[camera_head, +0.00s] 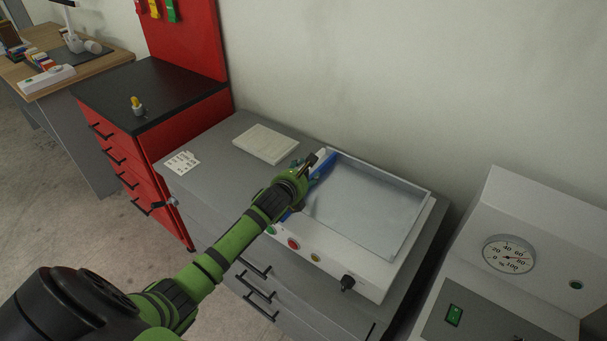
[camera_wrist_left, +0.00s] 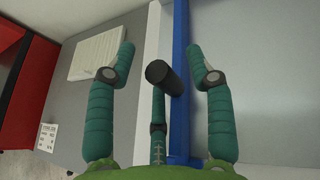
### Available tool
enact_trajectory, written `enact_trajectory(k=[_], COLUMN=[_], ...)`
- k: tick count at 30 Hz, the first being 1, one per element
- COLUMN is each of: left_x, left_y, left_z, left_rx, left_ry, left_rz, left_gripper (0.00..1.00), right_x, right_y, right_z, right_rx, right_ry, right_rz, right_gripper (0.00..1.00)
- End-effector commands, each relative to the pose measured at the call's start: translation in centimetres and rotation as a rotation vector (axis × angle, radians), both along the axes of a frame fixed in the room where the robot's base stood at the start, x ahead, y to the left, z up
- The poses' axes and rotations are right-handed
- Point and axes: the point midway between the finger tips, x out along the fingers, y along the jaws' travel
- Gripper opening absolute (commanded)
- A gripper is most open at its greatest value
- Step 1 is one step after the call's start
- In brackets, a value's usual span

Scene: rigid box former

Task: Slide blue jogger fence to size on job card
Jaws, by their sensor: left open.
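The blue jogger fence (camera_head: 326,163) stands along the left side of the jogger's grey plate (camera_head: 365,205), partly hidden by my left gripper in the head view. In the left wrist view the fence (camera_wrist_left: 181,50) runs as a long blue bar, with a dark cylindrical handle (camera_wrist_left: 160,73) beside it. My left gripper (camera_head: 308,172) is over the fence. Its fingers (camera_wrist_left: 206,73) are spread open on both sides of the handle; I cannot tell whether any finger touches it. The job card (camera_head: 182,163) lies on the cabinet top at left; its print is too small to read.
A white paper stack (camera_head: 265,143) lies behind the job card. The jogger's front panel has a red button (camera_head: 293,244) and a black knob (camera_head: 348,283). A machine with a dial (camera_head: 509,254) stands at right. A red cabinet (camera_head: 170,140) stands at left.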

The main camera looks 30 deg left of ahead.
Motion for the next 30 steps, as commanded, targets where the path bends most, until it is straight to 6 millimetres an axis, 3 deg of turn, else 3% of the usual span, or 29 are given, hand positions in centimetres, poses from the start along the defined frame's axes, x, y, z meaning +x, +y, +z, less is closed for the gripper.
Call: enact_trajectory(k=[2,8,21,30], left_x=[-0.1,-1.4,-8.5,-10.8], left_y=[0.0,-0.2,-1.6,-2.0], left_z=[0.0,0.5,3.5,4.5], left_rx=[0.001,0.003,0.004,0.001], left_ry=[0.001,0.001,0.002,0.0], left_rz=[0.0,-0.001,-0.003,0.0], left_gripper=[0.53,0.53,0.53,0.53], right_x=[-1.1,-1.0,-0.9,-0.9], right_y=[-0.5,-0.6,-0.7,-0.7], right_z=[-0.1,-0.1,-0.1,-0.1], right_rx=[-0.006,-0.008,-0.01,-0.01], right_ry=[0.018,0.018,0.016,0.016], right_rz=[0.004,0.003,0.003,0.003], right_gripper=[0.4,0.4,0.4,0.4])
